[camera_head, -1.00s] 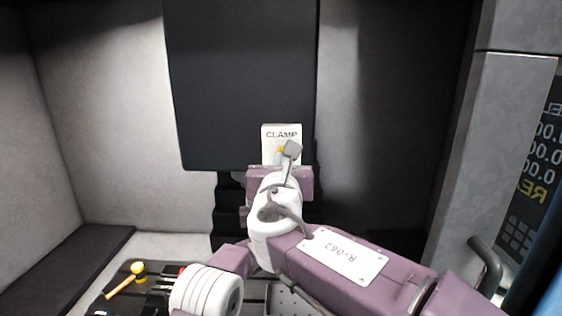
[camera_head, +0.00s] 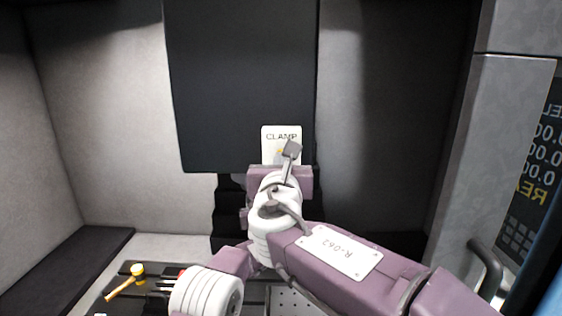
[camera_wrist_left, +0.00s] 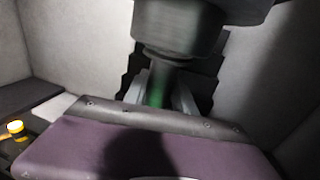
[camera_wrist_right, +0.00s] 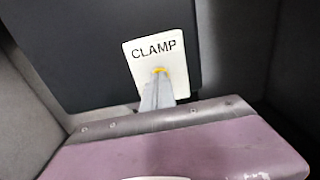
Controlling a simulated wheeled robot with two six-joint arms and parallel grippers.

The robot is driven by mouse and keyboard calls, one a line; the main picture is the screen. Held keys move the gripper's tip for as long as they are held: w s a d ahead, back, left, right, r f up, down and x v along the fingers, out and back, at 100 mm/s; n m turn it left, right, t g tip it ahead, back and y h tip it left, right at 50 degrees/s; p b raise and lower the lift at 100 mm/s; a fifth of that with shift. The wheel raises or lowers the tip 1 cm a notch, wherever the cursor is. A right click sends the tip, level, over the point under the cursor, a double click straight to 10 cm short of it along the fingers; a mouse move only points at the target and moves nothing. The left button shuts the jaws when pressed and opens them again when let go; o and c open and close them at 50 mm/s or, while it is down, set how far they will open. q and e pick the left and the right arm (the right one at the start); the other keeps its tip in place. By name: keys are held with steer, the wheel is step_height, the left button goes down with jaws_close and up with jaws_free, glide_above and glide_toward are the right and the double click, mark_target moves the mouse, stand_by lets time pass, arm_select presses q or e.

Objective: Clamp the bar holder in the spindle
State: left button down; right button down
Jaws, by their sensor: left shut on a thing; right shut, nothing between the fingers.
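The spindle (camera_wrist_left: 180,30) is a dark, blurred cylinder at the top of the left wrist view. Right below it my left gripper (camera_wrist_left: 162,98) is shut on the bar holder (camera_wrist_left: 158,78), a dark upright piece with a green tint; I cannot tell whether its top is seated. The head view hides this behind my right arm. My right gripper (camera_wrist_right: 158,85) is shut and empty, its fingertips at a yellow part (camera_wrist_right: 159,71) on the white CLAMP plate (camera_wrist_right: 170,48); contact is unclear. In the head view the right gripper (camera_head: 290,152) covers part of the plate (camera_head: 270,150).
The dark machine head (camera_head: 240,80) carries the plate. A yellow mallet (camera_head: 125,283) lies on a dark rack at lower left. A control panel (camera_head: 535,165) with a grey handle (camera_head: 487,265) is at right. Pale walls stand left and behind.

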arm_select(q)
steer(key=shift+r, duration=0.3)
arm_select(e)
steer(key=s, duration=0.6)
stand_by(0.5)
arm_select(q)
steer(key=c, duration=1.2)
jaws_free()
steer(key=shift+o, duration=1.3)
steer(key=shift+s+f, duration=0.1)
steer(key=shift+s, duration=0.05)
arm_select(e)
steer(key=shift+s, duration=0.2)
